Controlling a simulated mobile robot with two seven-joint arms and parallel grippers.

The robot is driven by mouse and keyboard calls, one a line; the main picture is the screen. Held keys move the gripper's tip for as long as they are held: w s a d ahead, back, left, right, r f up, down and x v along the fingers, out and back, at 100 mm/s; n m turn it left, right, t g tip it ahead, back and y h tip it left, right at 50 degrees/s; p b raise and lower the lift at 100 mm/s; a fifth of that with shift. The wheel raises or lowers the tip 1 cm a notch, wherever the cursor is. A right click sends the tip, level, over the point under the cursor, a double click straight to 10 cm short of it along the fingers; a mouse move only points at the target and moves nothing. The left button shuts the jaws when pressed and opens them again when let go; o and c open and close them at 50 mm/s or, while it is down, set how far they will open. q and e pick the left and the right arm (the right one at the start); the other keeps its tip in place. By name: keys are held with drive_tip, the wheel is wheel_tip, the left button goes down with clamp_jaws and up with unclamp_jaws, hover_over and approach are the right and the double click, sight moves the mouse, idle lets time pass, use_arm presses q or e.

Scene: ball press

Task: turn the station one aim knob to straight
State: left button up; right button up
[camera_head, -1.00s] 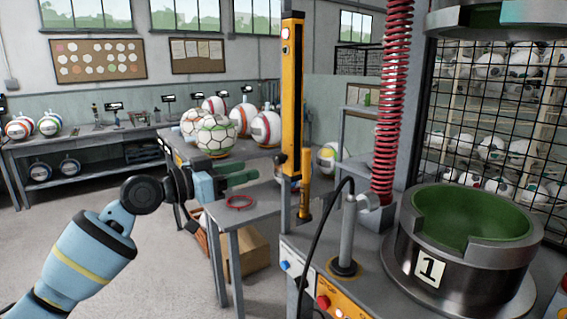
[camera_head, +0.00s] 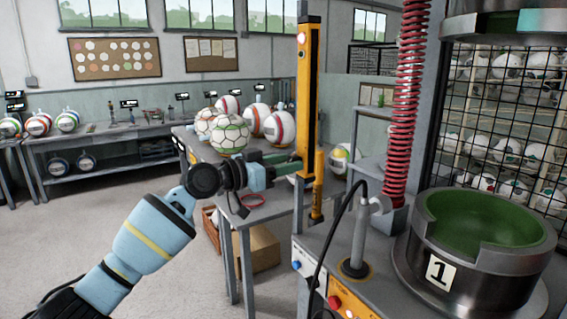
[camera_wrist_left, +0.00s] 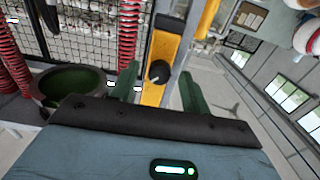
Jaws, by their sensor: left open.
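The aim knob (camera_wrist_left: 159,72) is a small black dial on the yellow face of the upright post (camera_wrist_left: 166,48) in the left wrist view, with a small pale mark near its lower left. The same yellow and black post (camera_head: 309,100) stands beside station one in the head view, where I cannot make out the knob. My left gripper (camera_head: 290,164) is open, with its green fingers close to the post. In the left wrist view the fingers (camera_wrist_left: 158,92) lie on either side of the post, and the knob shows between them. I cannot tell any contact. My right gripper is not in view.
The station one press cup (camera_head: 478,238), marked 1, stands to the right of a red coil spring (camera_head: 404,110). A grey lever (camera_head: 358,235) and black cable stand in front of the post. Balls (camera_head: 230,137) sit on the table behind my left gripper.

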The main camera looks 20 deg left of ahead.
use_arm(q)
drive_tip(key=c, duration=1)
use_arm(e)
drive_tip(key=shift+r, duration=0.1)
use_arm(q)
drive_tip(key=shift+r+n+p, duration=0.15)
drive_tip(key=shift+n+p, duration=0.35)
drive_tip(key=shift+n, duration=0.3)
drive_tip(key=shift+d+n+p, duration=0.1)
drive_tip(key=shift+n+p, duration=0.5)
drive_tip(key=shift+n, duration=0.6)
drive_tip(key=n+p, duration=0.1)
drive_tip(key=n, duration=0.1)
drive_tip(key=shift+n, duration=0.4)
drive_tip(key=shift+n+p, duration=0.5)
drive_tip(key=shift+n, duration=0.4)
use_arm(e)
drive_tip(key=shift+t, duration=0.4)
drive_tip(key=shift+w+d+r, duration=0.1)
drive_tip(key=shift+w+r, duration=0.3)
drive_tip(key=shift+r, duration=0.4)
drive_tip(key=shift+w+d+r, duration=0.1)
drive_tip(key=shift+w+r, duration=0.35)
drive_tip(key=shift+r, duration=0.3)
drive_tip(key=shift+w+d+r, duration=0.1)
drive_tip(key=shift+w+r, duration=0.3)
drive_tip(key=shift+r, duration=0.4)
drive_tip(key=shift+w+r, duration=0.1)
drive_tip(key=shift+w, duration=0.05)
